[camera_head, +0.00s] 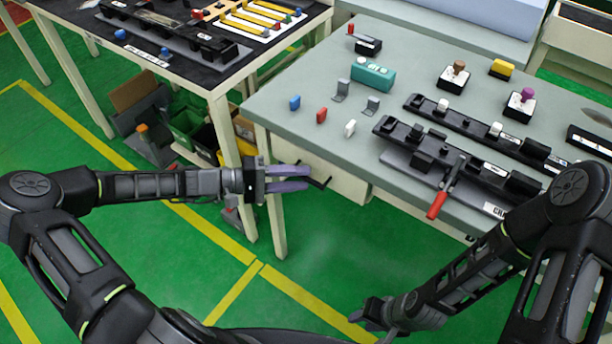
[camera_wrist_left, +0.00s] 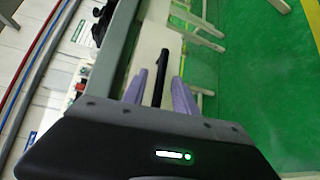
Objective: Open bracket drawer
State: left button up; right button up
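The bracket drawer (camera_head: 346,188) is a pale box front under the left end of the grey-green table. It carries a black bar handle (camera_head: 318,181). My left gripper (camera_head: 308,178) is at this handle with its two purple fingers apart. In the left wrist view the black handle (camera_wrist_left: 161,72) lies between the spread fingers (camera_wrist_left: 160,92), with gaps visible on both sides. The drawer front (camera_wrist_left: 158,36) stands just beyond the fingertips and looks closed, though its edges are partly hidden. My right gripper (camera_head: 376,314) hangs low over the floor, away from the table; its fingers are unclear.
The grey-green table (camera_head: 300,85) holds black clip rails (camera_head: 480,135), small coloured clips, a teal block (camera_head: 373,75) and a red-handled tool (camera_head: 438,203) at the front edge. A black-topped table (camera_head: 75,12) and bins (camera_head: 190,125) stand left. The green floor in front is clear.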

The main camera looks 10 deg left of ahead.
pick_arm(q)
jog(key=shift+x, duration=1.15)
jog(key=shift+c, duration=0.2)
grip_shut()
dwell(0.4)
